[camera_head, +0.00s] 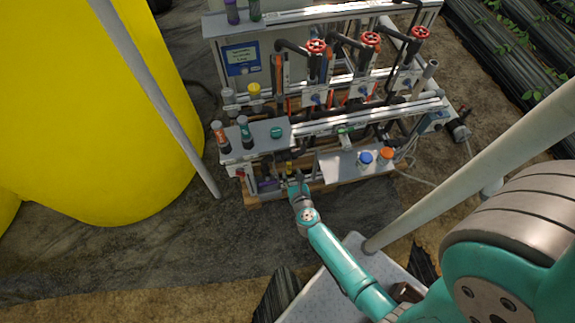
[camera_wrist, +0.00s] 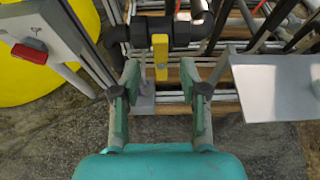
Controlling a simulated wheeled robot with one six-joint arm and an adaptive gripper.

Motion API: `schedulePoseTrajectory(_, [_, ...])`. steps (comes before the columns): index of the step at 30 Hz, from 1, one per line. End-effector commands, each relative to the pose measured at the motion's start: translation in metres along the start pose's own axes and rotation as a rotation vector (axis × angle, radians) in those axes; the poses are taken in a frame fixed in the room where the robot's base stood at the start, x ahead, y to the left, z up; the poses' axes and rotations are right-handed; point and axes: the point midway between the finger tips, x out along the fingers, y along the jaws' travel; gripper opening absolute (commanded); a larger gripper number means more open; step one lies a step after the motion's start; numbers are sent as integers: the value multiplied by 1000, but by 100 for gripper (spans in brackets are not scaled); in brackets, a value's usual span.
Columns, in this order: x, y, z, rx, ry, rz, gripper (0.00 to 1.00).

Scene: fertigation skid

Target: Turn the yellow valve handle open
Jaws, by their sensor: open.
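The yellow valve handle (camera_wrist: 160,57) is a flat lever on a black pipe valve (camera_wrist: 150,32), seen in the wrist view near the top centre. It points down in that picture, toward my gripper. My gripper (camera_wrist: 161,78) is open, with one green finger on each side of the handle's line. The handle appears between the fingertips, with clear gaps on both sides and no visible contact. How far ahead of the tips it lies is hard to tell. In the head view, my gripper (camera_head: 297,183) is at the skid's low front edge; the handle shows there only as a small yellow patch (camera_head: 289,168).
A grey shelf (camera_wrist: 275,87) lies right of my gripper in the wrist view. A grey panel with a red part (camera_wrist: 30,52) is at left. In the head view, a shelf with bottles (camera_head: 240,140) stands above, and a big yellow tank (camera_head: 90,110) is left.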

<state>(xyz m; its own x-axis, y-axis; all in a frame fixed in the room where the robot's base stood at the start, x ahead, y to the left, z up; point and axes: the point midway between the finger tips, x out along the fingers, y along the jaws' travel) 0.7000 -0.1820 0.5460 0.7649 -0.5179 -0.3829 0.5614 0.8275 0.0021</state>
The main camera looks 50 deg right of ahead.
Motion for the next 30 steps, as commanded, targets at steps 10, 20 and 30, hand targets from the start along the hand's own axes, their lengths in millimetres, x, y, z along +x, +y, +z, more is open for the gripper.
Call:
schedulePoseTrajectory(10, [51,0,0,-2,-1,0,44])
schedulePoseTrajectory(20, [64,0,0,-2,0,0,44])
schedulePoseTrajectory(30, [64,0,0,-3,0,1,4])
